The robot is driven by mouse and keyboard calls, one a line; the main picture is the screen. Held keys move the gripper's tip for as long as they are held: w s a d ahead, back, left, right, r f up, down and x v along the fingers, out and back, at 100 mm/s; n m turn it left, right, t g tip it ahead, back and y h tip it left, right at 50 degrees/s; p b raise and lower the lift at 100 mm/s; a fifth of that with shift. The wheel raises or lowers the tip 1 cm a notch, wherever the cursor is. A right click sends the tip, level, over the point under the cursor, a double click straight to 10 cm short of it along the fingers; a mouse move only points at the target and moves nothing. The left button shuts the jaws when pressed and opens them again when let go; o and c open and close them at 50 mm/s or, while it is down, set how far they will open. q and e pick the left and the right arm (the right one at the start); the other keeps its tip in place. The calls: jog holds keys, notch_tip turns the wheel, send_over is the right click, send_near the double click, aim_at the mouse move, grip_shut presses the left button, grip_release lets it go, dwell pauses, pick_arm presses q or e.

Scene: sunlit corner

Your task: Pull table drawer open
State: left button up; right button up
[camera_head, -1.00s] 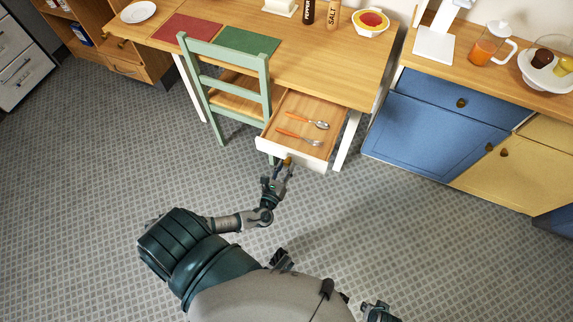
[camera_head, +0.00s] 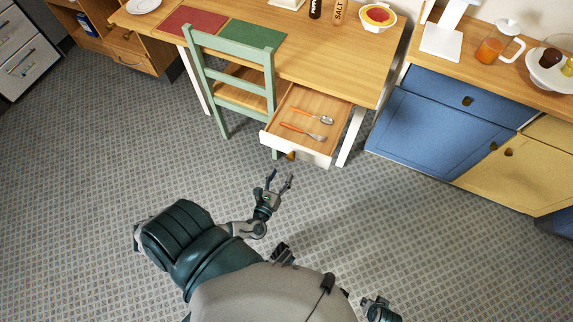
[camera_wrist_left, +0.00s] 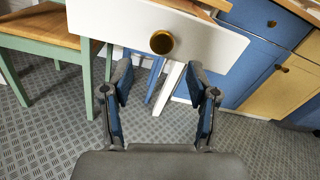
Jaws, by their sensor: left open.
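The table drawer (camera_head: 279,142) is pulled out from under the wooden table (camera_head: 330,62), with a white front and a brass knob (camera_head: 291,156). In it lie a spoon (camera_head: 310,115) and a fork (camera_head: 300,130), both with orange handles. My left gripper (camera_head: 279,177) is open and empty, just in front of and below the knob, apart from it. The left wrist view shows the drawer front (camera_wrist_left: 215,42) and knob (camera_wrist_left: 162,42) beyond the open fingers (camera_wrist_left: 160,75). A part of me at the bottom edge may be my right gripper (camera_head: 378,307); its jaws are unclear.
A green chair (camera_head: 232,58) stands at the table just left of the drawer. Blue cabinet doors (camera_head: 435,128) and yellow ones (camera_head: 515,165) are to the right. The patterned floor (camera_head: 380,225) in front is clear.

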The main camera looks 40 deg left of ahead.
pick_arm(q)
jog(key=v, duration=0.5)
jog(key=shift+s, duration=0.1)
dwell(0.3)
jog(key=s+a+f+n+g+y+p, duration=0.1)
jog(key=s+a+f+n+g+p, duration=0.1)
jog(key=f+n+g, duration=0.4)
jog(key=s+a+f+n+g+y+p, duration=0.1)
jog(key=s+a+f+n+g, duration=0.25)
jog(key=f+n, duration=0.35)
jog(key=s+d+f+n+g+h+p, duration=0.2)
jog(key=s+d+f+n+g+h, duration=0.4)
jog(key=s+d+f+n, duration=0.3)
jog(key=d+n, duration=0.3)
jog(key=n, duration=0.3)
jog(key=shift+s+d+h+p, duration=0.2)
jog(key=shift+h+p, duration=0.1)
jog(key=shift+p, duration=0.05)
pick_arm(e)
jog(key=s+f, duration=0.4)
jog(key=f, duration=1)
jog(key=shift+s+d+f, duration=0.2)
jog(key=shift+d+f, duration=0.05)
jog(key=shift+d, duration=0.05)
